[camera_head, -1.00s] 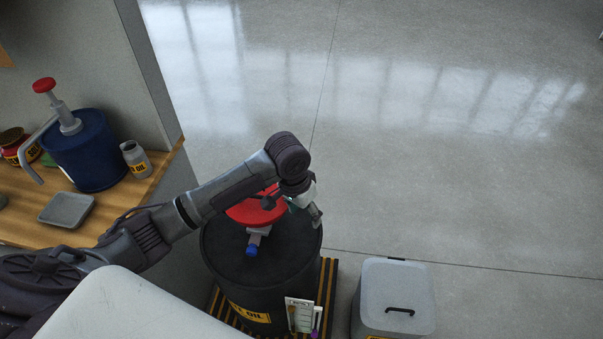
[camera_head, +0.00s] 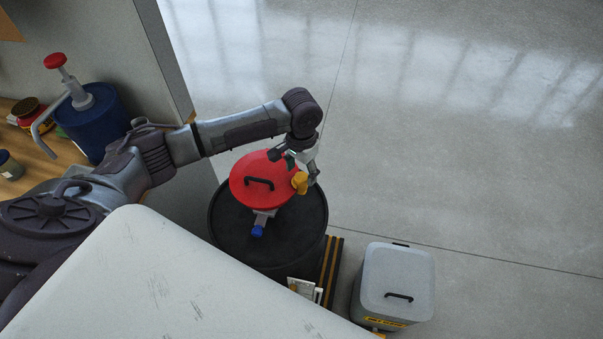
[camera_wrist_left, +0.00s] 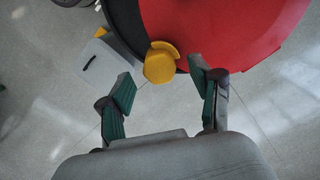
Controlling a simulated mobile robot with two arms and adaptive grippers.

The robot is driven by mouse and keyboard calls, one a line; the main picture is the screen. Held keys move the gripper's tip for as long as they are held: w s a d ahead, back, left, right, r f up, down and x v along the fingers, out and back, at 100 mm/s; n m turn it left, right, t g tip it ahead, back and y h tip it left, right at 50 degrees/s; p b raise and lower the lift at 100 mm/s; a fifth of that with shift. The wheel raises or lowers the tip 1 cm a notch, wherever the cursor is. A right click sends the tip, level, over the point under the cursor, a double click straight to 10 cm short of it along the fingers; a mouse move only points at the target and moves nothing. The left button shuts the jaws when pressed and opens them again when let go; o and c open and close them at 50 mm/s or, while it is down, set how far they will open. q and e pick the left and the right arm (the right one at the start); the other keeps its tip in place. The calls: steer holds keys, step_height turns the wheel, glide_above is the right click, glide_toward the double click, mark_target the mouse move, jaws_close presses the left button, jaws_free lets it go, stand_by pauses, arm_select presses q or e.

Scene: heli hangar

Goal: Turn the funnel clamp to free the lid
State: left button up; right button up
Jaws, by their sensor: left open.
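The red funnel lid (camera_head: 262,178) with a black handle sits shut on top of the black oil drum (camera_head: 228,228). The yellow funnel clamp (camera_head: 300,184) is at the lid's right edge; in the left wrist view the clamp (camera_wrist_left: 160,64) shows as a knob with a curved tab at the rim of the red lid (camera_wrist_left: 215,28). My left gripper (camera_head: 301,165) hangs at the lid's right edge, next to the clamp. It is open, its green-padded fingers (camera_wrist_left: 162,72) on either side of the clamp and apart from it. My right gripper is not in view.
A blue tap (camera_head: 257,231) sticks out of the funnel's near side. A grey lidded bin (camera_head: 397,280) stands on the floor right of the drum. A workbench with a blue pump can (camera_head: 92,125) is at the left. The floor behind and to the right is clear.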

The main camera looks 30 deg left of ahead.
arm_select(q)
steer(key=shift+f, duration=1.45)
steer(key=shift+c, duration=0.2)
steer(key=shift+r, duration=0.1)
steer(key=c, duration=1.1)
